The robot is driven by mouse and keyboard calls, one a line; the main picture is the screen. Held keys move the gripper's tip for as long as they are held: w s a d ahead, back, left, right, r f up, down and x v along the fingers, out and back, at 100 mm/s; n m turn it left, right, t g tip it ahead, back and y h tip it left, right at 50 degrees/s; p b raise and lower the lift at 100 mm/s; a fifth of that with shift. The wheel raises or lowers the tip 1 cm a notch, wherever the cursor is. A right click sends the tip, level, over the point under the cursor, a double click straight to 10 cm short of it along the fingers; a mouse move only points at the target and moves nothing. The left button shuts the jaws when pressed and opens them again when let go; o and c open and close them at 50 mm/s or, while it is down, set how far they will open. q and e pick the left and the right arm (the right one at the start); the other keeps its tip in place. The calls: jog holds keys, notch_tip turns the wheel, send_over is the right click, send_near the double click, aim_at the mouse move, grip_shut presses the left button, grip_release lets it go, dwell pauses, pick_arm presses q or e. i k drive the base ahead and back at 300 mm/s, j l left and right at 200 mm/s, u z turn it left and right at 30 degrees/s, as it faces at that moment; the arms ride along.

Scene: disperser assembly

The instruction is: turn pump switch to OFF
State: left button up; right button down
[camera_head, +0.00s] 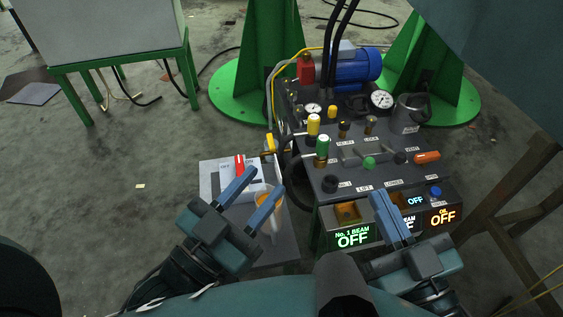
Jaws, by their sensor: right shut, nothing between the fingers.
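The pump unit (340,183) is a dark console with labelled controls on top and switch boxes along its front. The left box has a yellow part (347,211) above a green lit "No. 1 BEAM OFF" sign (352,237). The right box has a blue knob (435,192) above an orange lit "OFF" sign (442,217). Between them a box with a bluish "OFF" sign (415,201) is partly hidden by my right gripper (379,194), which is shut with nothing in it. I cannot tell which switch is the pump's. My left gripper (266,182) is open and empty, left of the console.
A side shelf (208,181) left of the console holds a red-and-white item (240,165) and an orange-rimmed cup (271,201). A blue motor (354,67), gauges (381,99) and several levers stand on the console. Green stands (264,60) are behind; a brown frame (510,200) is right.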

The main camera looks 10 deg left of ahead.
aim_at(238, 160)
jog(key=j+z, duration=0.35)
jog(key=k+j+z, duration=0.15)
jog(key=z, duration=0.2)
jog(key=k+j+z, duration=0.15)
jog(key=j+z, duration=0.2)
jog(key=k+j+z, duration=0.1)
jog(key=j, duration=0.3)
jog(key=k+j+z, duration=0.1)
jog(key=j, duration=0.3)
jog(key=i+j, duration=0.05)
